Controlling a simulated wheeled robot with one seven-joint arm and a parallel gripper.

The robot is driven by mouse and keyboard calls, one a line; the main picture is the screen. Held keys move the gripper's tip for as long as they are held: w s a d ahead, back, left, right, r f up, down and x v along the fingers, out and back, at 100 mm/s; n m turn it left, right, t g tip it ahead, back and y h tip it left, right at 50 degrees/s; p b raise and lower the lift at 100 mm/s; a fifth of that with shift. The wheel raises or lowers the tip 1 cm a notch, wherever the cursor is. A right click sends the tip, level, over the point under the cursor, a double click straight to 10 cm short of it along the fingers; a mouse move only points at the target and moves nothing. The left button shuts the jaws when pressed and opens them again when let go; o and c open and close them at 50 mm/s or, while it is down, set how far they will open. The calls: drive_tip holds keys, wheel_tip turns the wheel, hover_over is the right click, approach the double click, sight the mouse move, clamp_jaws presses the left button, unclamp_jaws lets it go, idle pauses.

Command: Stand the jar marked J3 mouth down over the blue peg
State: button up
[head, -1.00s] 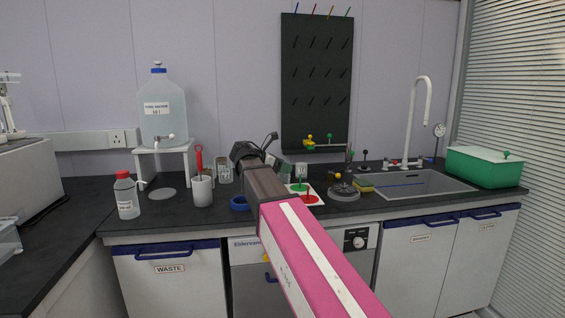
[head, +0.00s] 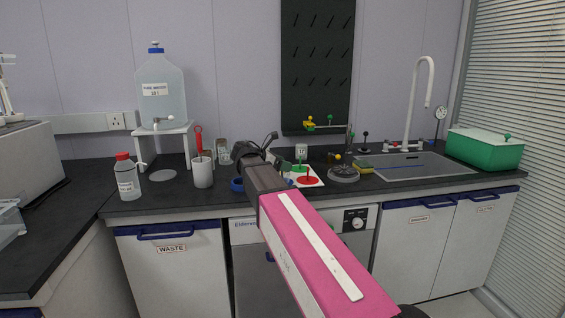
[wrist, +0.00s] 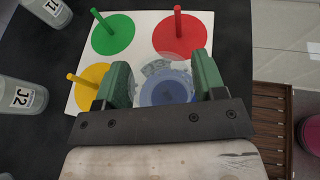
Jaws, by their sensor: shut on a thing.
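My gripper (wrist: 163,84) has green fingers shut on a clear jar (wrist: 172,66) in the wrist view. The jar's label is not legible from here. The jar is over the blue disc (wrist: 166,90), which shows through the glass. The blue peg cannot be made out, and I cannot tell whether the jar touches the mat. The white mat (wrist: 143,22) also bears a red peg (wrist: 178,22), a green peg (wrist: 102,22) and a yellow peg (wrist: 84,82). In the head view my arm hides the held jar.
Jars J1 (wrist: 45,8) and J2 (wrist: 17,97) stand beside the mat in the wrist view. A round dark stand (head: 344,174) and the sink (head: 415,168) are right.

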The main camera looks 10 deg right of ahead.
drive_tip(key=o, duration=1)
drive_tip(key=shift+o, duration=0.2)
drive_tip(key=v, duration=1)
drive_tip(key=shift+a+r, duration=0.15)
drive_tip(key=shift+a, duration=0.2)
drive_tip(key=shift+s, duration=0.2)
